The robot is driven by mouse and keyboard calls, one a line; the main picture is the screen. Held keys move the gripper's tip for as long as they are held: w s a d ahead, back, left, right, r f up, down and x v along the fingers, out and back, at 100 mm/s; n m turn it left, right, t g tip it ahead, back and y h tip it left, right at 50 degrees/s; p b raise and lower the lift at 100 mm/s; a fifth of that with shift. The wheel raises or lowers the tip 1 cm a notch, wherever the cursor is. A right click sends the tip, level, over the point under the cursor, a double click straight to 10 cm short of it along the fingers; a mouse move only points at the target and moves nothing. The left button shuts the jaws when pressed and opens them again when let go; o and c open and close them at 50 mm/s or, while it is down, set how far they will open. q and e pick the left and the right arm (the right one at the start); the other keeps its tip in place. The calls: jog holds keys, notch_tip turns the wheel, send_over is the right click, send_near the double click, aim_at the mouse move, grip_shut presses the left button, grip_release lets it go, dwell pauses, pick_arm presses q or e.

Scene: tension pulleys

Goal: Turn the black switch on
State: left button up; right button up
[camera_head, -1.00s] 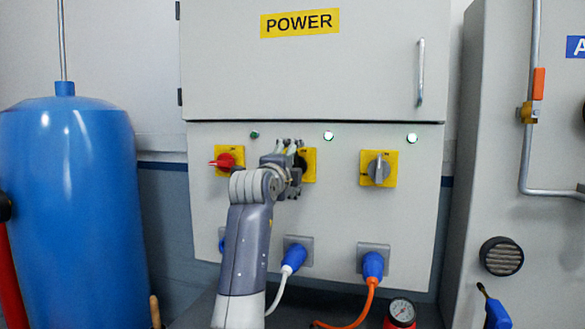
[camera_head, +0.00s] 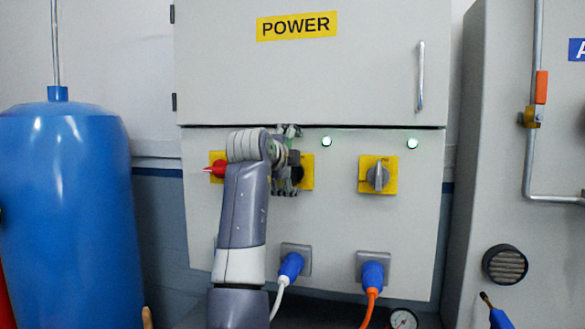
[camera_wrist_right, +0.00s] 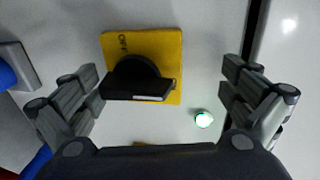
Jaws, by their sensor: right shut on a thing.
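The black switch (camera_head: 298,173) is the middle of three rotary switches, on a yellow plate (camera_head: 308,170). My right gripper (camera_head: 290,160) is in front of it and hides much of it in the head view. In the right wrist view, the black switch (camera_wrist_right: 138,80) has its handle across the picture, with OFF lettering on the plate above. My right gripper (camera_wrist_right: 163,75) is shut on the switch, its fingers on either side of the handle; the left finger looks close to the handle's end and the right one farther away. My left gripper is out of view.
A red switch (camera_head: 217,168) sits to the left, partly behind my right arm. A grey switch (camera_head: 378,176) is to the right. Two lit lamps (camera_head: 327,141) (camera_head: 412,143) are above. A blue plug with white cable (camera_head: 290,267) and one with orange cable (camera_head: 372,276) are below.

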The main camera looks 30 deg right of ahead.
jog(key=shift+s+a+r, duration=0.3)
jog(key=shift+r, duration=0.15)
jog(key=shift+s+a+r, duration=0.3)
jog(key=shift+r, duration=0.15)
jog(key=shift+c, duration=0.3)
jog(key=f+b+v, duration=0.2)
jog(key=b+v, duration=0.1)
jog(key=v, duration=0.9)
jog(key=shift+s+a+f+b, duration=0.15)
jog(key=shift+s+f+b, duration=0.25)
jog(key=shift+s+f, duration=0.1)
